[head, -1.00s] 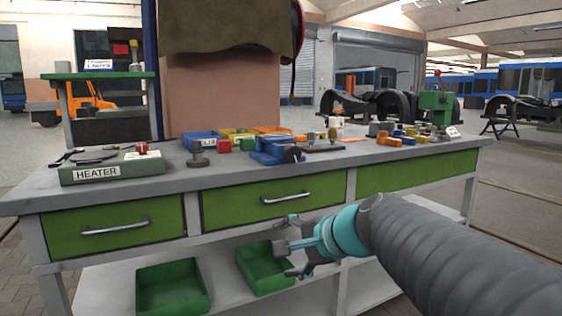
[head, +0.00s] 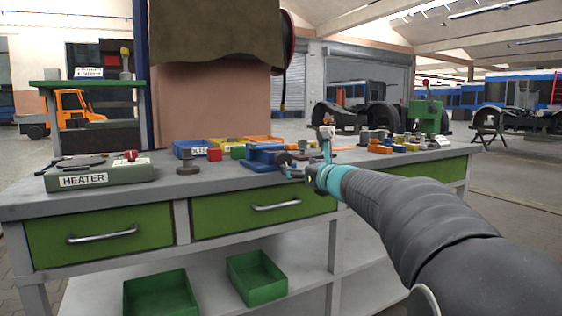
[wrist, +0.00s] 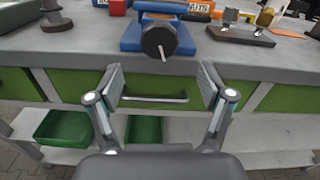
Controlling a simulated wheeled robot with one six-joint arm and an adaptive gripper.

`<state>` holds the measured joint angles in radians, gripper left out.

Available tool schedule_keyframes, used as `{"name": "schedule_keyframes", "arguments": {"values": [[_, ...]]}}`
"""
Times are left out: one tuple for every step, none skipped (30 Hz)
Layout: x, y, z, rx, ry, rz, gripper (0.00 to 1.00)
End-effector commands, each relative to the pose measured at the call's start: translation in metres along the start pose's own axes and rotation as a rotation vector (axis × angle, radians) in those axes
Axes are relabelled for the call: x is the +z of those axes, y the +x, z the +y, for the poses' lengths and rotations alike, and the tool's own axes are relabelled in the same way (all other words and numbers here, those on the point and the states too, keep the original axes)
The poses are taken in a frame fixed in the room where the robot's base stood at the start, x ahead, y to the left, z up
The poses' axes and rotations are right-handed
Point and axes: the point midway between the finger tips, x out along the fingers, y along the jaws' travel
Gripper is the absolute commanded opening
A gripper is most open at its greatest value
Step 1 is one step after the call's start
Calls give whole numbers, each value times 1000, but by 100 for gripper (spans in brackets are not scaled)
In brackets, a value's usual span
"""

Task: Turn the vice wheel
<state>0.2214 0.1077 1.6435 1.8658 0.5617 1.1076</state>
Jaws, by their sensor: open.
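The blue vice (head: 260,158) stands on the workbench top near its front edge. Its dark round wheel (wrist: 158,38) faces me in the wrist view, with a thin pale pin or handle on its face pointing downward. In the head view the wheel (head: 283,159) is at the vice's right side, close to my gripper (head: 303,160). My gripper is open and empty. In the wrist view its two fingers (wrist: 160,82) are spread wide, below the wheel in the picture and apart from it.
A heater box (head: 98,174) sits on the bench's left end. Coloured bins (head: 230,143) and a dark round-based piece (head: 190,163) are near the vice. Several small blocks and a green machine (head: 428,116) are to the right. Green drawers (head: 262,207) lie below the bench top.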

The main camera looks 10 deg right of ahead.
Motion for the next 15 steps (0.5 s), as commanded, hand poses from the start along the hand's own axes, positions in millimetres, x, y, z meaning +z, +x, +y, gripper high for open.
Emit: {"name": "schedule_keyframes", "arguments": {"values": [[0, 11, 1, 3, 1, 1, 80], [0, 17, 1, 4, 0, 1, 80], [1, 24, 1, 3, -1, 0, 80], [0, 30, 1, 3, -1, 1, 80], [1, 35, 1, 2, -2, 1, 80], [0, 42, 1, 3, -2, 2, 80], [1, 48, 1, 3, -2, 1, 80], [1, 53, 1, 3, -2, 1, 80], [1, 60, 1, 3, -3, 1, 80], [1, 64, 0, 2, -3, 1, 80], [0, 69, 0, 2, -3, 2, 80], [1, 74, 1, 2, -3, 1, 80], [1, 78, 1, 2, -3, 1, 80], [1, 82, 1, 2, -3, 1, 80], [1, 86, 1, 2, -3, 1, 80]]}}
